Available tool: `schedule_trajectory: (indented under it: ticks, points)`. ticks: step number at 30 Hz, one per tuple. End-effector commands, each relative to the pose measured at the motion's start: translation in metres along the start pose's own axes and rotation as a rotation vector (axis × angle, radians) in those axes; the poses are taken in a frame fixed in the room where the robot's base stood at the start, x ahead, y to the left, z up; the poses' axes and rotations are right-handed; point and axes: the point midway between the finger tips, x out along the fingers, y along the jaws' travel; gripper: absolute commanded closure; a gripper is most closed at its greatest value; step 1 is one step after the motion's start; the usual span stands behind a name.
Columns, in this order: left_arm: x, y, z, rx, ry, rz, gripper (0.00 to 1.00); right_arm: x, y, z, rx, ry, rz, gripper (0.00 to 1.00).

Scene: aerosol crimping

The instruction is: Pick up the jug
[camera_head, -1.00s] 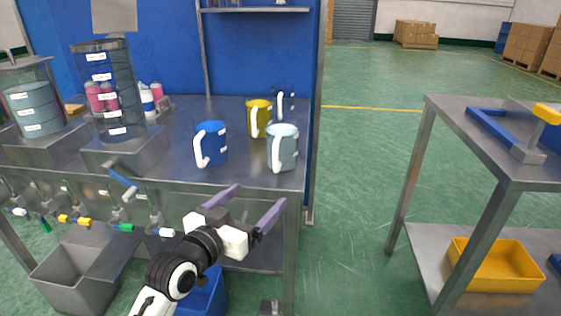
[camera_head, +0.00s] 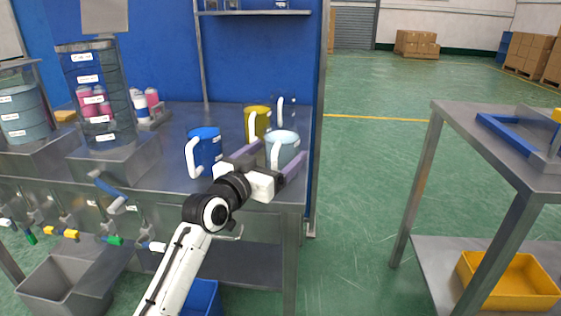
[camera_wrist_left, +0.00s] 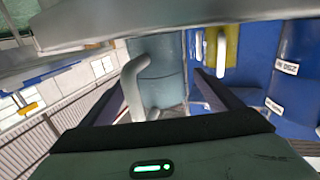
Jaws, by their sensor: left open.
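A pale grey-blue see-through jug (camera_head: 284,146) with a white handle stands near the right front edge of the steel table. My left gripper (camera_head: 281,152) is open at this jug, its two purple fingers to either side of it in the head view. In the left wrist view the jug (camera_wrist_left: 166,75) and its handle (camera_wrist_left: 131,86) show between the spread fingers; I cannot tell whether they touch. A blue jug (camera_head: 207,150) stands to the left, a yellow jug (camera_head: 258,120) behind, and a clear jug with a white handle (camera_head: 280,108) at the back. My right gripper is not in view.
Tall clear tanks (camera_head: 98,95) and small pink-and-white bottles (camera_head: 146,102) stand on the table's left part. Taps (camera_head: 113,205) stick out from its front. A wall shelf (camera_head: 255,12) hangs above. A second steel table (camera_head: 500,160) stands right, across open floor.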

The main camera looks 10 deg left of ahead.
Motion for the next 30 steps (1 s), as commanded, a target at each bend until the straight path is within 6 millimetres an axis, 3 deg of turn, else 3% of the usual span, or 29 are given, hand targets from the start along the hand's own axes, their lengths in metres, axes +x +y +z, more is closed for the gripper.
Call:
schedule_trajectory:
  ticks: [5, 13, 24, 30]
  points:
    - [0.019, 0.000, 0.001, 0.000, 0.001, -0.001, 0.15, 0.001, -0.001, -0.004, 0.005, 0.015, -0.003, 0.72]
    - [0.021, 0.000, 0.001, 0.000, 0.000, -0.001, 0.15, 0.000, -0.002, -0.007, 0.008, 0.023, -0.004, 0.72]
    - [0.021, -0.001, 0.001, 0.000, 0.000, -0.001, 0.76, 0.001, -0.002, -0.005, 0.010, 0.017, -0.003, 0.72]
    - [0.021, -0.001, -0.003, 0.001, 0.007, -0.001, 0.79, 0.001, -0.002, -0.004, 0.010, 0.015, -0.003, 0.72]
